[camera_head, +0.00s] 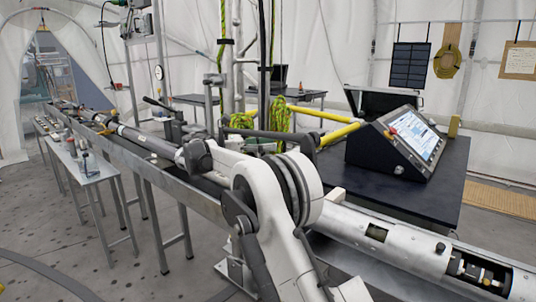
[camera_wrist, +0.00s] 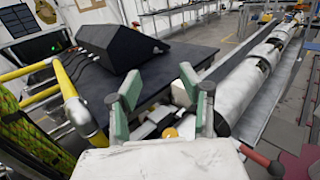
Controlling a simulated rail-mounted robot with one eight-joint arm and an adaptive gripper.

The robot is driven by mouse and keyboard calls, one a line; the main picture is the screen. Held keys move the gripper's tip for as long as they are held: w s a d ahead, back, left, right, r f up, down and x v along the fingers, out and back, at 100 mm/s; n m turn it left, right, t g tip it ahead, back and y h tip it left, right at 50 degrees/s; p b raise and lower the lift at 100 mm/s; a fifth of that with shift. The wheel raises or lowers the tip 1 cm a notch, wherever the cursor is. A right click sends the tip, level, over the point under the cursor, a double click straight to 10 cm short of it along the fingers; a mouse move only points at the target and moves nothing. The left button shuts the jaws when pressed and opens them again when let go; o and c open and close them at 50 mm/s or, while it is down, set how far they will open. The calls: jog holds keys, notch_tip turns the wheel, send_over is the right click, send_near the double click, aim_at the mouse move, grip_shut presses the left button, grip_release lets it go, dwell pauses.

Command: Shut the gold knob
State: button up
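In the wrist view, a small gold round thing (camera_wrist: 170,133), likely the gold knob, shows low between my fingers, partly cut off by the white wrist housing below it. My gripper (camera_wrist: 161,85) is open, with two grey fingers with green pads standing well apart. Nothing is held between them. I cannot tell how far the gold thing is from the fingers, or its turned position. In the head view, my white arm stands in front of the long tube, and I cannot make out the gripper or the knob there.
A long metal tube (camera_head: 404,239) runs beside a dark table (camera_head: 440,186) bearing a slanted console (camera_head: 397,145). Yellow bars (camera_head: 305,113) and green rope (camera_head: 283,118) are close to my arm. A narrow bench (camera_head: 96,171) stands at left. A red-tipped handle (camera_wrist: 275,168) is at lower right in the wrist view.

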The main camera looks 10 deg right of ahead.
jog(key=shift+r, duration=0.1)
jog(key=shift+d+p, duration=0.2)
jog(key=shift+p, duration=0.1)
jog(key=d+m+y+p, duration=0.5)
jog(key=m+y+p, duration=0.45)
jog(key=p, duration=0.35)
jog(key=a+r+m+t+y+p, duration=0.2)
jog(key=a+r+m+y+p, duration=0.3)
jog(key=m+y+p, duration=0.35)
jog(key=f+p, duration=0.1)
jog(key=f, duration=0.6)
jog(key=f+p, duration=0.1)
jog(key=f, duration=0.6)
jog(key=shift+a, duration=0.2)
